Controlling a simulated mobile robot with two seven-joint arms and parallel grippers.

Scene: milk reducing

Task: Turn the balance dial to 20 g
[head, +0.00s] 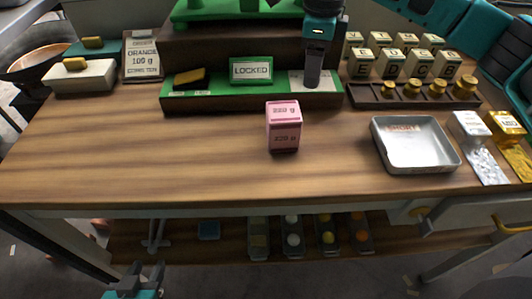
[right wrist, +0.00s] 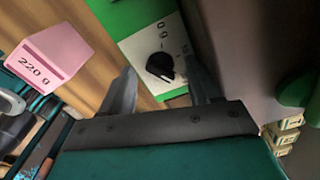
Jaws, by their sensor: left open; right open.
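The balance dial is a black round knob (right wrist: 160,66) on a white plate with a few dark marks. In the head view the white plate (head: 296,80) is at the right end of the green-topped balance base (head: 215,99), and the knob is hidden behind my gripper. My right gripper (head: 312,84) points down over this plate. In the right wrist view its open fingers (right wrist: 160,68) lie to either side of the knob; I cannot tell whether they touch it. My left gripper (head: 133,282) is open and empty, low at the bottom left, below the tabletop.
A LOCKED sign (head: 251,71) and a black-and-yellow block (head: 189,78) sit left of the dial plate. A pink 220 g box (head: 284,128) stands in front. A metal tray (head: 415,145) and a rack of brass weights (head: 412,94) are right. The left front tabletop is clear.

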